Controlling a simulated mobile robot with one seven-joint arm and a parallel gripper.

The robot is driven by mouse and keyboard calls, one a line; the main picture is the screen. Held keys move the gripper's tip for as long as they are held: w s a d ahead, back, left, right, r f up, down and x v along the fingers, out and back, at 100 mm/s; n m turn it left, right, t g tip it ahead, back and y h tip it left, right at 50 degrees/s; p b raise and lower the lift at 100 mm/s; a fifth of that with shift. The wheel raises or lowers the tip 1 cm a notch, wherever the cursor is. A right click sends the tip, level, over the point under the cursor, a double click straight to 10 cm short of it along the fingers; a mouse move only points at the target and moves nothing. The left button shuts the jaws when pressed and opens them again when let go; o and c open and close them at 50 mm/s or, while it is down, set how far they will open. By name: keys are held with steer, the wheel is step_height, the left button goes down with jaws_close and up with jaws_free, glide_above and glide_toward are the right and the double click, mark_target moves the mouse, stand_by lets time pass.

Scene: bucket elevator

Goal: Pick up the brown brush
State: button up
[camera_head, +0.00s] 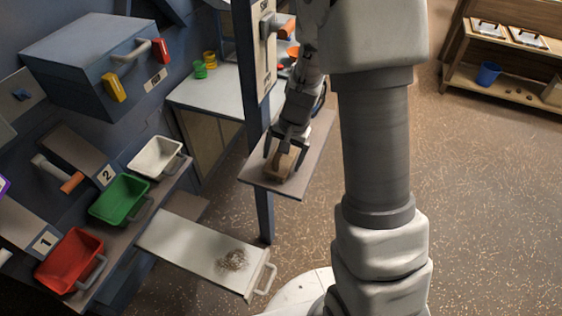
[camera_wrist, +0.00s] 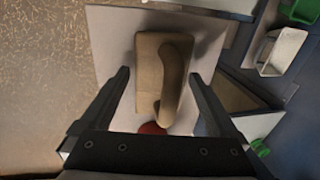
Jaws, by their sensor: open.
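The brown brush (camera_head: 281,164) sits on a small grey shelf (camera_head: 258,176) in the head view. In the wrist view it is a tan block (camera_wrist: 149,72) with a raised curved handle (camera_wrist: 174,80) along its right side. My gripper (camera_head: 286,160) is just above the brush, pointing down, with its fingers spread on either side. In the wrist view my gripper (camera_wrist: 160,88) is open, and both fingers are apart from the brush. A small red round thing (camera_wrist: 152,128) shows at the near end of the brush and is partly hidden by my gripper.
A blue post (camera_head: 260,120) stands close to the shelf. A pulled-out white tray (camera_head: 190,238) with a dark pile is below left. Red (camera_head: 70,260), green (camera_head: 120,199) and white (camera_head: 156,157) bins line the left side.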

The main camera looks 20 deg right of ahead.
steer(key=shift+f, duration=0.5)
steer(key=c, duration=1.3)
steer(key=shift+o, duration=0.2)
steer(key=shift+r, duration=0.1)
steer(key=shift+w+r, duration=0.1)
steer(key=shift+r, duration=0.3)
steer(key=r, duration=0.3)
steer(key=shift+d+r+p, duration=0.3)
steer(key=shift+r+p, duration=0.05)
steer(key=shift+r, duration=0.05)
steer(key=d+r, duration=0.6)
steer(key=d, duration=0.5)
steer(key=shift+r, duration=0.2)
